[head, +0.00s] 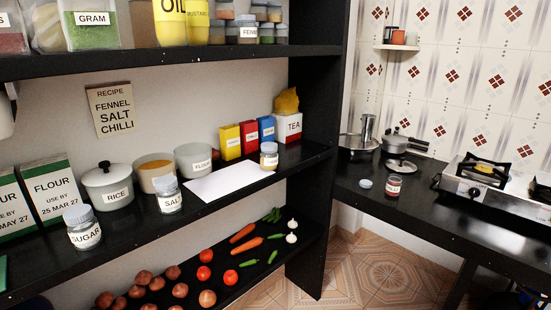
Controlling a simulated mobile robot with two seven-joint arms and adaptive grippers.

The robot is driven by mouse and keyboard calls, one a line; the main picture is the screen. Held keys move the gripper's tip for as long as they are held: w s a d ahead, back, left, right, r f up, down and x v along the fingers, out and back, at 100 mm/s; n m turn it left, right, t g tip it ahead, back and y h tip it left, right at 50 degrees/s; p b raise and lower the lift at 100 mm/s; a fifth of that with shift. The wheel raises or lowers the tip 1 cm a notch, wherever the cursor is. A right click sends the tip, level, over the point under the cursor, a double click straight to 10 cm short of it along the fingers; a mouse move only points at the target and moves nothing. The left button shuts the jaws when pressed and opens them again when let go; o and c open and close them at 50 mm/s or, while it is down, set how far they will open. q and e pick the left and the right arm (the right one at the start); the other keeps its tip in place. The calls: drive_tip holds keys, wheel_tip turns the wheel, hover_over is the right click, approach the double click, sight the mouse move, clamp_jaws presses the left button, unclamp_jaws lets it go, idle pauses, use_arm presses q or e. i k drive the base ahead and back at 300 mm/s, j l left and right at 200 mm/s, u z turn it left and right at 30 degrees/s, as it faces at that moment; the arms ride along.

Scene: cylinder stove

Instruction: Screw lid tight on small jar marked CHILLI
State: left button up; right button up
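A small glass jar (394,187) with red contents and a white label stands upright on the black counter at the right. Its label is too small to read clearly. Its top looks uncovered. A small round pale blue-grey lid (365,184) lies on the counter just left of this jar, apart from it. Neither of my grippers can be made out in the head view.
A gas stove (473,192) stands right of the jar; pans (358,147) stand behind it. A black shelf (120,246) at the left holds labelled jars, pots and boxes, with vegetables below. The counter in front of the jar is clear.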

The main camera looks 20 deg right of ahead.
sight(394, 185)
drive_tip(key=i+l+u, duration=0.15)
drive_tip(key=l+u, duration=0.25)
drive_tip(key=l, duration=1.05)
drive_tip(key=l+u, duration=0.45)
drive_tip(key=l, duration=1)
drive_tip(key=k+l, duration=0.2)
drive_tip(key=k, duration=0.2)
drive_tip(key=k+l+u, duration=0.1)
drive_tip(key=k, duration=0.25)
drive_tip(key=l, duration=0.1)
